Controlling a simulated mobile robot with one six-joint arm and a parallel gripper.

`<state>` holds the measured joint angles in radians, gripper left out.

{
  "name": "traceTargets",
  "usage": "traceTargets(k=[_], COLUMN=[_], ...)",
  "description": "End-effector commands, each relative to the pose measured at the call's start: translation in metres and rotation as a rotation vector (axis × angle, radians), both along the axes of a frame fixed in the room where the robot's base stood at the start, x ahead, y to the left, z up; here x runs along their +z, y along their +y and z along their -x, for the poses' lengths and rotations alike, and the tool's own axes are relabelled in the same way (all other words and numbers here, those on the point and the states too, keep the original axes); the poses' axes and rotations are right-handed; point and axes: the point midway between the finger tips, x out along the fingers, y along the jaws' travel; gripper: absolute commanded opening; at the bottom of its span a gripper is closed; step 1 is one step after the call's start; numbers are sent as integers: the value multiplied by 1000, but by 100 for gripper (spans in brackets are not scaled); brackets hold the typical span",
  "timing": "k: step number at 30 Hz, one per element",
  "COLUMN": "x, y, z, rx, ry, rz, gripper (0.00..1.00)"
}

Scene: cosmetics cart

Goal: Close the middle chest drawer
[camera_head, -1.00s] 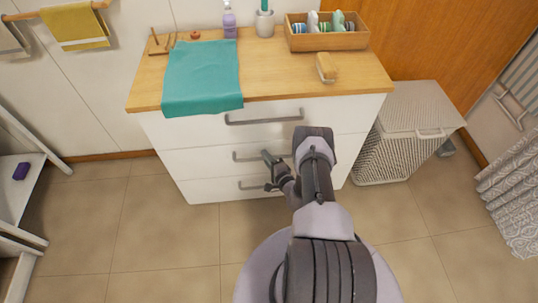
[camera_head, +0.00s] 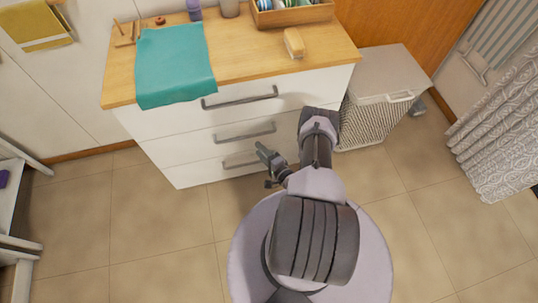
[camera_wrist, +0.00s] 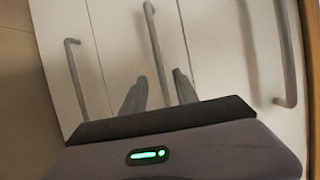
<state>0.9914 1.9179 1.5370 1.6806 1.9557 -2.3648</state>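The white chest has several drawers with grey bar handles. The middle drawer (camera_head: 200,142) has its handle (camera_head: 244,133) between the top and bottom ones. Its front looks nearly flush with its neighbours; I cannot tell if a small gap remains. My gripper (camera_head: 266,157) is low in front of the chest, right of the bottom handle (camera_head: 240,162). In the wrist view, my two gripper fingers (camera_wrist: 159,93) are apart with nothing held between them. The middle handle (camera_wrist: 157,52) lies ahead between them, seemingly not touched. The wrist picture is turned sideways.
A teal towel (camera_head: 175,65) hangs over the wooden top (camera_head: 235,55). A sponge or brush (camera_head: 293,43) and a wooden box (camera_head: 292,14) stand there. A lidded basket (camera_head: 385,85) stands close at right. The floor at left (camera_head: 150,225) is clear.

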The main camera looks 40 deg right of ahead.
Motion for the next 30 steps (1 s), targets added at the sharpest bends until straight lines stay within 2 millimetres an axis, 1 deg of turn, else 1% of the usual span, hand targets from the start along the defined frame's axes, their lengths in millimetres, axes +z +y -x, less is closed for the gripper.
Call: traceTargets(k=[1,3,6,9,13,22,24,26,28,29,30], x=[8,10,12,12,12,11,15,31,72,97,133], y=[1,4,7,9,11,10,9,6,5,8,18], z=[15,33,51,61,64,63,60,47,16,0,-22], rx=[-8,-7,-5,-2,1,1,12,61,189,266,384], ry=[1,1,0,0,0,0,-4,-21,-51,-61,-67], rz=[-4,-3,-1,-1,0,1,0,-6,-26,-40,-60], gripper=[36,36,36,36,36,36,36,36,36,36,36])
